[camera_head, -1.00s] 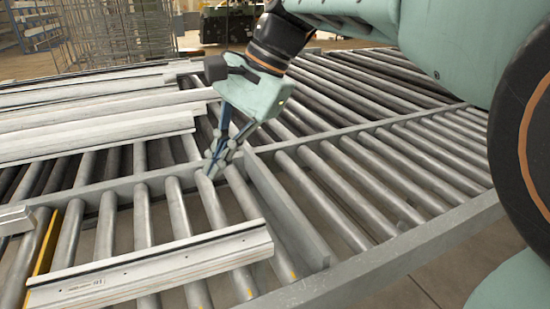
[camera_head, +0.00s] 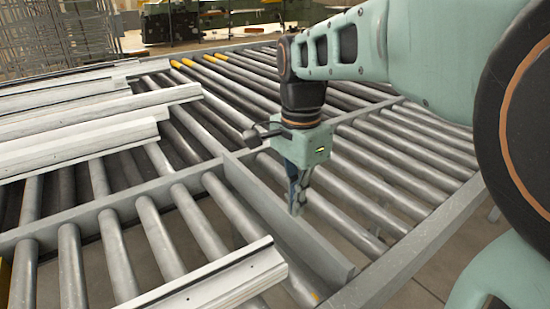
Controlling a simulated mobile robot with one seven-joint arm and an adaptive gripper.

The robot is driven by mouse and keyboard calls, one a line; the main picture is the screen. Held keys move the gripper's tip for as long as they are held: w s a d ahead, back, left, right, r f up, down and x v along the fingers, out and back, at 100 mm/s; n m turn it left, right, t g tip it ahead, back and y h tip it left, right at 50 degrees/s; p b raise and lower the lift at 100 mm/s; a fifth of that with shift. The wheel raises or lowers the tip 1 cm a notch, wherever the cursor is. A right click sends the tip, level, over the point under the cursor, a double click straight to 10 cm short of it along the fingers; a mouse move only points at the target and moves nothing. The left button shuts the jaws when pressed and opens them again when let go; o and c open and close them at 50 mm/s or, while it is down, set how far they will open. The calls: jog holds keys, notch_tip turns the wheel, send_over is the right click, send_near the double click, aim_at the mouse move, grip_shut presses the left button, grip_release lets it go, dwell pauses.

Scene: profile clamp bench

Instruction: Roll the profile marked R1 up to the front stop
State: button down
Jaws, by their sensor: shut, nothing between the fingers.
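A long pale profile (camera_head: 222,286) lies across the rollers at the bottom of the picture. Only its right end shows, and no R1 mark can be read on it now. Its end stops just left of a grey upright divider plate (camera_head: 283,229). My gripper (camera_head: 297,206) is shut and empty, pointing down by the right side of the divider, beyond the profile and apart from it. I cannot tell which part is the front stop.
Several more pale profiles (camera_head: 80,145) lie on the rollers at the back left. A grey cross rail (camera_head: 125,207) separates them from the near rollers. The rollers right of the divider (camera_head: 390,165) are bare. The bench's front rail (camera_head: 425,250) runs at lower right.

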notch_tip(320, 180, down, 8)
jog(key=shift+s+f, duration=0.1)
jog(key=shift+f, duration=0.1)
jog(key=shift+s+a+f, duration=0.2)
jog(key=shift+s+a, duration=0.2)
jog(key=shift+a, duration=0.2)
jog(key=shift+s+a+f, duration=0.2)
jog(key=shift+s+a, duration=0.15)
jog(key=shift+a, duration=0.25)
jog(key=shift+s+a, duration=0.3)
jog(key=shift+a, duration=0.15)
jog(key=shift+a, duration=0.1)
